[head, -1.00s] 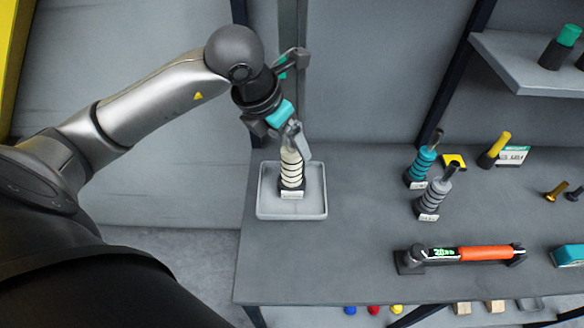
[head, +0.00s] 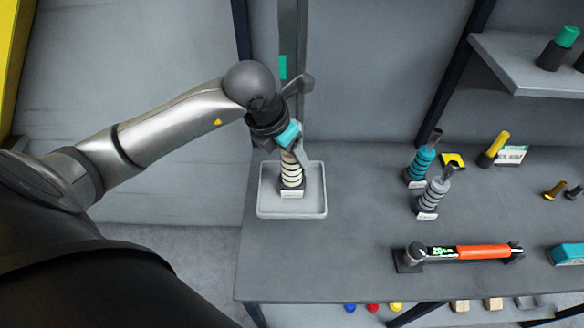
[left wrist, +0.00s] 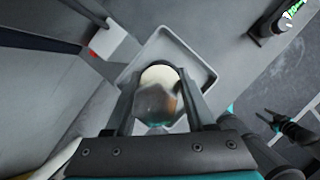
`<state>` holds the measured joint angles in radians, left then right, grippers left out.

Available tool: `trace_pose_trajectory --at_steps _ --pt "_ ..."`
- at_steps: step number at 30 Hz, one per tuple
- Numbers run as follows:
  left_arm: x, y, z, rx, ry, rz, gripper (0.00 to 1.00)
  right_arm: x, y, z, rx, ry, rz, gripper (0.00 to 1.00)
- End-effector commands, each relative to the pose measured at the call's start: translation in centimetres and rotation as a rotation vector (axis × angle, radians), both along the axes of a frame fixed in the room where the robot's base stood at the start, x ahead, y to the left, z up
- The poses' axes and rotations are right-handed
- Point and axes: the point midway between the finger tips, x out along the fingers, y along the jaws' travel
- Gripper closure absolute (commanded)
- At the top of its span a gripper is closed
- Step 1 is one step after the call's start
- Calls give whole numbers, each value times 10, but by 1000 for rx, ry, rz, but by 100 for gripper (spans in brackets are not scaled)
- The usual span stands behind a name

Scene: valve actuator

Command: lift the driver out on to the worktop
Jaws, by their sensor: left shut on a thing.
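A cream ringed driver (head: 291,172) stands upright in a shallow grey tray (head: 292,209) at the left end of the worktop. A small white label shows at its foot. My left gripper (head: 297,153) comes down on the driver from above and is shut on its upper part. In the left wrist view, the two fingers lie on either side of the driver (left wrist: 158,76), and the tray (left wrist: 203,68) shows around it. The upper end of the driver is partly hidden by the gripper in the head view.
The worktop (head: 350,230) is bare between the tray and the teal (head: 421,163) and grey (head: 432,196) ringed drivers. An orange tool with a lit display (head: 470,252) lies near the front. A shelf (head: 520,70) juts out at upper right.

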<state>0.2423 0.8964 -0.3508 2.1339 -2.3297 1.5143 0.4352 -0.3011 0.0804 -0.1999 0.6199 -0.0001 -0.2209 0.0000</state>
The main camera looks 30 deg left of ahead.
Motion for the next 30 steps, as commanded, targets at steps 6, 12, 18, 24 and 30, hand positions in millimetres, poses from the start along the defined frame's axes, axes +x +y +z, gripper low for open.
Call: trace_pose_trajectory --at_steps 6,12,18,24,30 --pt "0 0 0 0 0 0 75 0 0 0 0 1 -1 50" --pt "0 0 0 0 -1 0 98 0 0 0 0 0 -1 50" --pt "0 0 1 0 -1 0 100 0 0 0 0 0 -1 50" --pt "0 0 1 0 -1 0 100 0 0 0 0 -1 -1 50" --pt "3 0 4 -1 -13 1 100 0 0 0 0 -1 -1 50"
